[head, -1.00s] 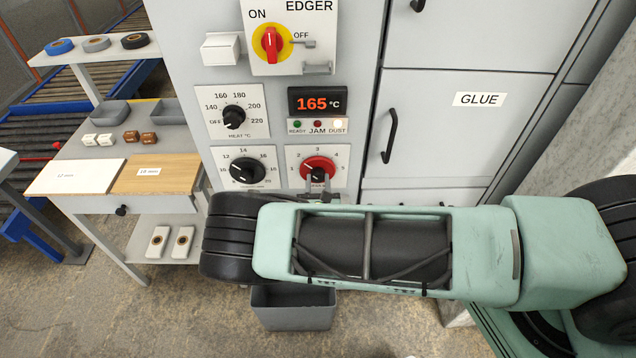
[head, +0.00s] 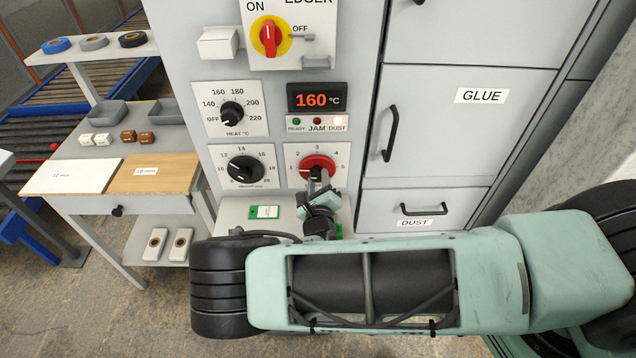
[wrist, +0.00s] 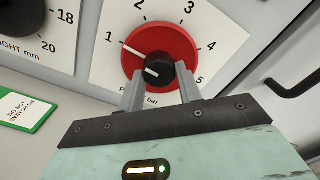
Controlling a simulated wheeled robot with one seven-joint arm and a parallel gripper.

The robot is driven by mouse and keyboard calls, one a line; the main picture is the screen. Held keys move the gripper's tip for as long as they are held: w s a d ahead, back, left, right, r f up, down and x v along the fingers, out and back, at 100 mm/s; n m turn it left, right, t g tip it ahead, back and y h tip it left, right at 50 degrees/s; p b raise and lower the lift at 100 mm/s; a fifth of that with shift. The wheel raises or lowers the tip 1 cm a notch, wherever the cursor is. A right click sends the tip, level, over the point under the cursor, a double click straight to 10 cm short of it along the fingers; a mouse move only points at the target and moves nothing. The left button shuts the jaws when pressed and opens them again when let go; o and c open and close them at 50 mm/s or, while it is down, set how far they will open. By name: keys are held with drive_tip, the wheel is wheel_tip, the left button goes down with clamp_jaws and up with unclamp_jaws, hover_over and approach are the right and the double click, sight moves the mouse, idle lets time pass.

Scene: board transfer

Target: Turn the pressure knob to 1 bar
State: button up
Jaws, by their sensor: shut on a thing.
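The pressure knob (head: 318,166) is a red disc with a black centre grip on a white plate, marked 1 to 5. In the wrist view the red knob (wrist: 135,62) has a white line running from its centre up and left, towards the 1 mark. My gripper (wrist: 161,84) has its two grey fingers on either side of the black centre, shut on it. In the head view my gripper (head: 317,181) reaches the knob from below, and its fingers hide the lower part of the dial.
A height knob (head: 244,169) sits left of the pressure plate, and a heat knob (head: 232,114) above that. The display (head: 317,97) reads 160 °C. A green-edged tag (head: 265,212) lies on the ledge below. Drawer handles (head: 390,133) project on the right.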

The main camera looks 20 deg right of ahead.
drive_tip(key=shift+n, duration=0.5)
drive_tip(key=o, duration=1)
drive_tip(key=b+v, duration=0.5)
drive_tip(key=v, duration=1.2)
drive_tip(key=shift+s, duration=0.2)
